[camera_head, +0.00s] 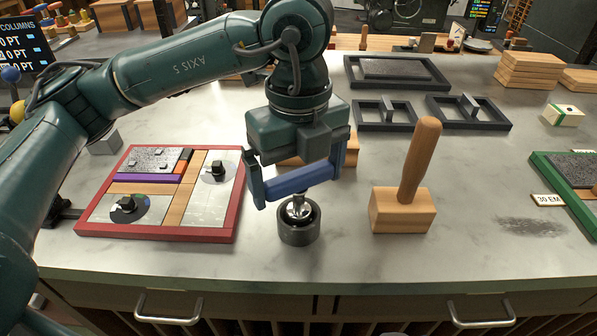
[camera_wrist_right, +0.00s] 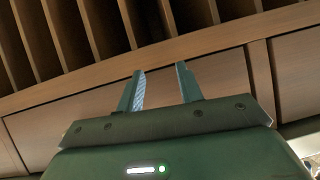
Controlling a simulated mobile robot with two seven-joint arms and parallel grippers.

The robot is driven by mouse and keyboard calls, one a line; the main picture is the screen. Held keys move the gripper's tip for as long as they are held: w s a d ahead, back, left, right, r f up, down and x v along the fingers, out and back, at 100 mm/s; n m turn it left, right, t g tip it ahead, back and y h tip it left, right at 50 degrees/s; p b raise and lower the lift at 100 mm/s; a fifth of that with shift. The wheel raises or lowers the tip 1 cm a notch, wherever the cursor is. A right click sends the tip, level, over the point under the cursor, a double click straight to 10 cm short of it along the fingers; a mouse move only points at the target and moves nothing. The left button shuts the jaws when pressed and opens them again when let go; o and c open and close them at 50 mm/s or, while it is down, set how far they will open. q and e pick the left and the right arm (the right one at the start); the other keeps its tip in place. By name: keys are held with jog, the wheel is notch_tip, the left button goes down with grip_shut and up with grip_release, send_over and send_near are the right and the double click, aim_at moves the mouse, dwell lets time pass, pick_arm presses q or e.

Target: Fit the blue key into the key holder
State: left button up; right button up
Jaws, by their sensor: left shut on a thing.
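The blue key (camera_head: 300,181) shows in the head view as a blue bar at the left gripper (camera_head: 297,178), which is shut on it. It is above a round dark cup-like holder (camera_head: 298,234) on the counter, which I take to be the key holder. A shiny metal part (camera_head: 299,207) shows between the bar and the holder's opening. I cannot tell whether it belongs to the key or the holder, or how deep it sits. My right gripper (camera_wrist_right: 160,88) shows in the right wrist view, its two fingers apart with nothing between them, facing wooden drawer fronts.
A wooden mallet (camera_head: 404,200) stands right of the holder. A red-framed tray (camera_head: 240,205) with type blocks lies to the left. Dark frames (camera_head: 390,125) are behind, and a green-edged tray (camera_head: 570,200) is at the right. The counter's front edge is close to the holder.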

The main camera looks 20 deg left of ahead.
pick_arm(q)
jog(key=shift+f, duration=0.2)
jog(key=o, duration=1)
pick_arm(e)
jog(key=shift+s+f, duration=0.25)
jog(key=shift+f, duration=0.2)
pick_arm(q)
jog(key=shift+o, duration=0.2)
jog(key=shift+r, duration=0.9)
notch_tip(320, 180, up, 12)
jog(key=p, duration=0.1)
jog(key=shift+f, duration=0.25)
pick_arm(e)
jog(key=r, duration=0.3)
jog(key=shift+w+a+r+m, duration=0.25)
jog(key=shift+w+r+m, duration=0.05)
jog(key=shift+m, duration=0.1)
